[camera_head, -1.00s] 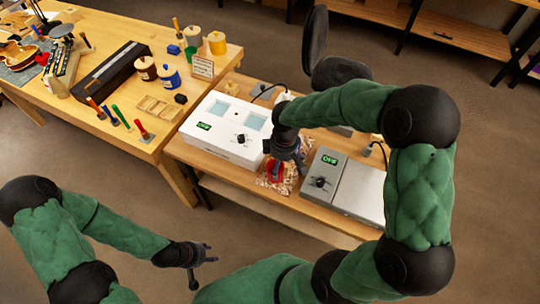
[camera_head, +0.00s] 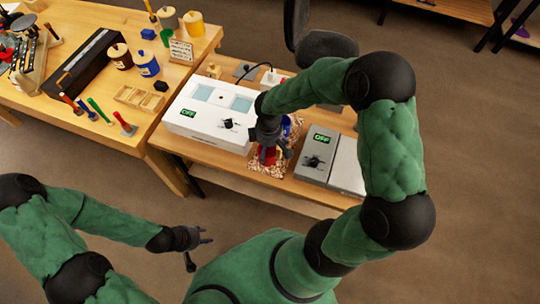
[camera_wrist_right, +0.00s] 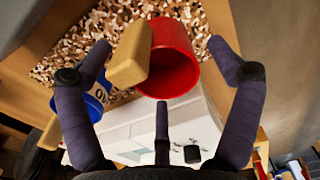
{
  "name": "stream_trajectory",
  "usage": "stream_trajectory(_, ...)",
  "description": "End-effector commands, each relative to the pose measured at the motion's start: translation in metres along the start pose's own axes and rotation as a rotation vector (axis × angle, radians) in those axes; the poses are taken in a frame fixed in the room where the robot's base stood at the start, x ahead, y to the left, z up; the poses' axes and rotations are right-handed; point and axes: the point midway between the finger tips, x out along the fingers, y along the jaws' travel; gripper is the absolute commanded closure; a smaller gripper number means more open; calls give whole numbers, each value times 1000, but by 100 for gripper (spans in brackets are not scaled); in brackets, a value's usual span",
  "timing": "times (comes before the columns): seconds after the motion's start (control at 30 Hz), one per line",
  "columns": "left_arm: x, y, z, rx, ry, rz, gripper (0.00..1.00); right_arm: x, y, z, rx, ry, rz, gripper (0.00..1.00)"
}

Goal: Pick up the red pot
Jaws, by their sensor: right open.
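The red pot (camera_wrist_right: 181,62), with a tan wooden handle (camera_wrist_right: 130,55), lies in the wood shavings between two boxes; in the head view (camera_head: 268,157) the gripper partly covers it. My right gripper (camera_head: 272,143) is over it. In the right wrist view the fingers of this gripper (camera_wrist_right: 160,60) are spread on both sides of the pot, with the third finger below it, and hold nothing. Whether any finger touches the pot cannot be told. My left gripper (camera_head: 200,243) is open and empty, in front of the bench and away from the pot.
A blue pot (camera_wrist_right: 91,104) lies close by, partly behind a finger. A white box (camera_head: 205,112) stands left of the shavings (camera_head: 290,157) and a grey box (camera_head: 313,160) right. The larger table (camera_head: 170,40) holds several jars and tools.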

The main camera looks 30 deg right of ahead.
Motion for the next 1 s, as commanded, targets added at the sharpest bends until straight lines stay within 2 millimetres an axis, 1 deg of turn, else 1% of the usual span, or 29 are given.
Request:
stream_trajectory(0.03,6,-2,0,0,0,0,60,11,-1,0,-1,-2,-1,9)
stream_trajectory(0.1,8,-3,0,0,0,0,60,21,-1,0,0,-2,-2,9)
stream_trajectory(0.17,10,-4,0,0,0,0,60,27,-1,0,1,0,-1,9)
stream_trajectory(0.23,10,-4,0,0,0,0,60,30,0,0,1,0,0,9)
stream_trajectory(0.43,10,-3,0,0,0,0,60,29,0,0,1,0,0,9)
stream_trajectory(0.47,10,-3,0,0,0,0,60,29,0,0,1,0,0,18)
stream_trajectory(0.5,10,-3,0,0,0,0,60,29,0,0,1,0,0,29)
stream_trajectory(0.57,10,-3,0,0,0,0,60,29,0,0,1,0,0,46)
stream_trajectory(0.6,10,-3,0,0,0,0,60,29,0,0,1,0,0,57)
stream_trajectory(0.63,10,-3,0,0,0,0,60,29,0,0,1,0,0,64)
stream_trajectory(1.0,9,-3,0,0,0,0,60,29,-1,0,0,-1,-1,64)
